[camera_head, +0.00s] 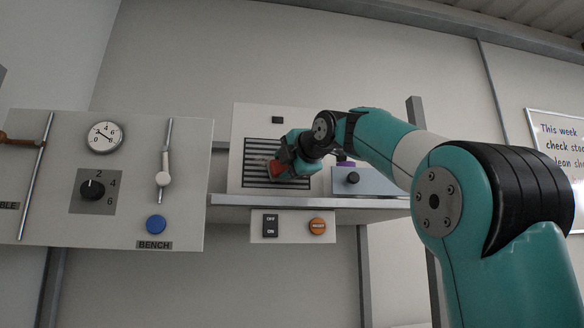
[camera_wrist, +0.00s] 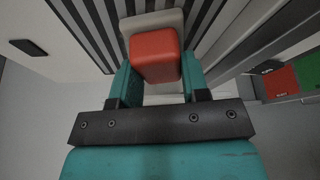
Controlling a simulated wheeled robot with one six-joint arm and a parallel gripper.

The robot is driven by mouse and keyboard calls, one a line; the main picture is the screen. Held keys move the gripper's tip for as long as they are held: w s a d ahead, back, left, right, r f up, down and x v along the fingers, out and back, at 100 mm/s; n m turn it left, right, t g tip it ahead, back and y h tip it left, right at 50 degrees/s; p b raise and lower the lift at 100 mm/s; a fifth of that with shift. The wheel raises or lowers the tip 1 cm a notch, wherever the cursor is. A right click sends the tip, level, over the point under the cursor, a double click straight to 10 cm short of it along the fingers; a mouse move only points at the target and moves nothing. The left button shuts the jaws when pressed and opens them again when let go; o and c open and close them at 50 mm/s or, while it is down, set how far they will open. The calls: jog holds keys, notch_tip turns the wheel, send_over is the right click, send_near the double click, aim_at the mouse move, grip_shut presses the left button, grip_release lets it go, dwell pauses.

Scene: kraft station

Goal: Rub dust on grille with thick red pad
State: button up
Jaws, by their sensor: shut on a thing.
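The thick red pad (camera_wrist: 155,55) is between the two fingers of my gripper (camera_wrist: 155,80), which is shut on it, in the wrist view. A pale block shows just behind the pad. The striped black grille (camera_head: 262,160) is on a white panel above the shelf; it also shows in the wrist view (camera_wrist: 95,25). In the head view my gripper (camera_head: 283,167) holds the red pad (camera_head: 277,169) in front of the grille's right part. I cannot tell whether the pad touches the grille. The dust cannot be made out.
A shelf (camera_head: 300,201) runs below the grille, with a grey-blue box (camera_head: 368,182) to the right. Under it are a black switch (camera_head: 270,225) and an orange button (camera_head: 317,226). A control panel (camera_head: 60,215) with gauge, dial and slider stands left. A whiteboard (camera_head: 560,145) hangs right.

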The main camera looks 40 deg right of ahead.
jog(key=shift+w+a+b, duration=0.15)
jog(key=shift+w+a, duration=0.6)
jog(key=shift+a, duration=0.3)
jog(key=shift+w+a+b, duration=0.15)
jog(key=shift+w+a, duration=0.55)
jog(key=shift+a, duration=0.35)
jog(key=shift+w+a+b, duration=0.15)
jog(key=shift+w+a, duration=0.6)
jog(key=shift+a, duration=0.3)
jog(key=s+a+b, duration=0.1)
jog(key=s+a, duration=0.2)
jog(key=s, duration=0.2)
jog(key=shift+a+b, duration=0.15)
jog(key=shift+b, duration=0.25)
jog(key=shift+s+a, duration=0.45)
jog(key=shift+s, duration=0.2)
jog(key=shift+s+a, duration=0.4)
jog(key=shift+s, duration=0.25)
